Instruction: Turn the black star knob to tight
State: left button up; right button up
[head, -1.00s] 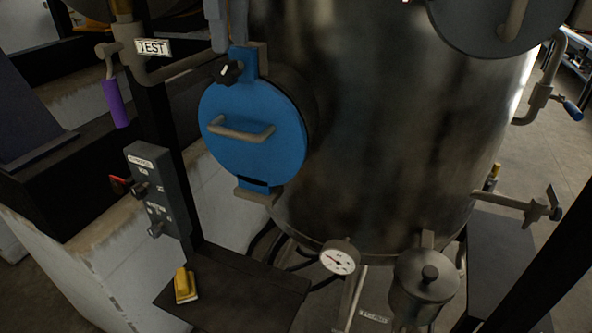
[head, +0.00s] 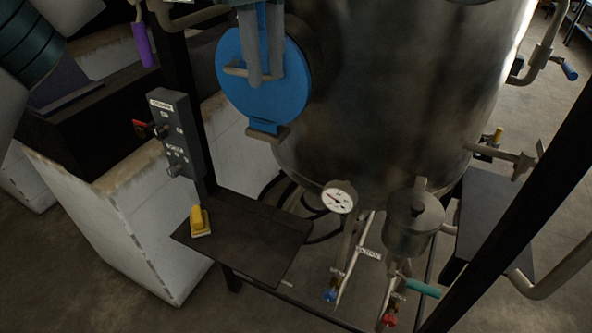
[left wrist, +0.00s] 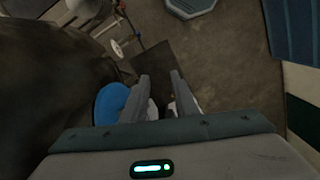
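The black star knob is not visible in either current view. Its place at the upper left of the round blue hatch (head: 290,98) is behind my left gripper (head: 264,80) in the head view. That gripper points down in front of the hatch, with blue showing between its two grey fingers. The left wrist view shows the fingers (left wrist: 160,78) apart with nothing held, and part of the blue hatch (left wrist: 112,101) beside the left finger. Contact with the knob cannot be told. My right gripper is not in view.
The hatch is on a large dark tank (head: 390,90). A grey switch box (head: 174,130) and a purple handle (head: 142,46) stand left. A yellow object (head: 200,221) lies on a dark shelf (head: 245,240). A gauge (head: 339,197) and a small vessel (head: 411,225) sit below the tank.

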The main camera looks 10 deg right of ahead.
pick_arm(q)
jog(key=s+d+f+m+h, duration=0.1)
jog(key=d+f+m, duration=0.1)
jog(key=f, duration=0.9)
jog(key=s+d+f+m+h, duration=0.1)
jog(key=f+m, duration=0.3)
jog(key=f, duration=0.7)
jog(key=shift+s+d+g+h, duration=0.25)
jog(key=shift+d+g+h, duration=0.05)
jog(key=shift+d, duration=0.35)
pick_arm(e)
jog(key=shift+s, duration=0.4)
pick_arm(q)
jog(key=shift+o, duration=0.5)
